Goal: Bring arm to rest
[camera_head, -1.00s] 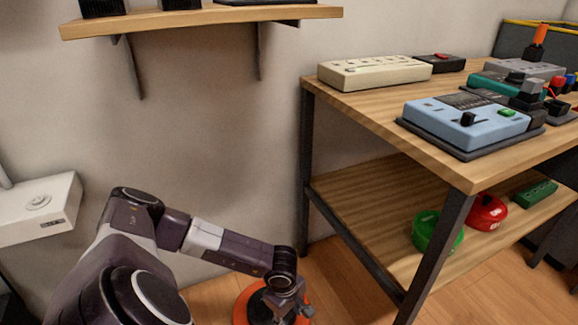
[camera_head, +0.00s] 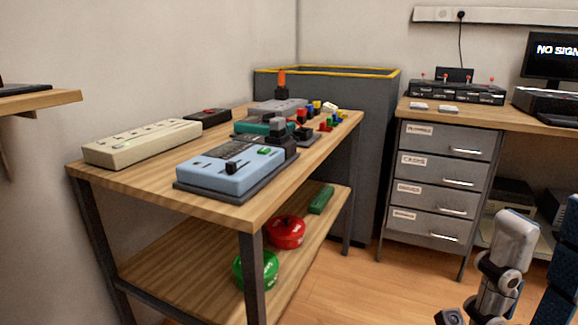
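A grey and white jointed arm (camera_head: 513,243), which looks like my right arm, stands at the lower right. It runs down out of the bottom of the picture, and no fingers can be made out on it. My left arm and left gripper are out of view. No object is seen held.
A wooden bench (camera_head: 128,180) carries a cream power strip (camera_head: 143,143) and a blue device (camera_head: 230,172). Its lower shelf holds a green spool (camera_head: 256,270) and a red spool (camera_head: 286,232). A grey drawer cabinet (camera_head: 440,183) stands behind. Floor (camera_head: 345,285) between them is clear.

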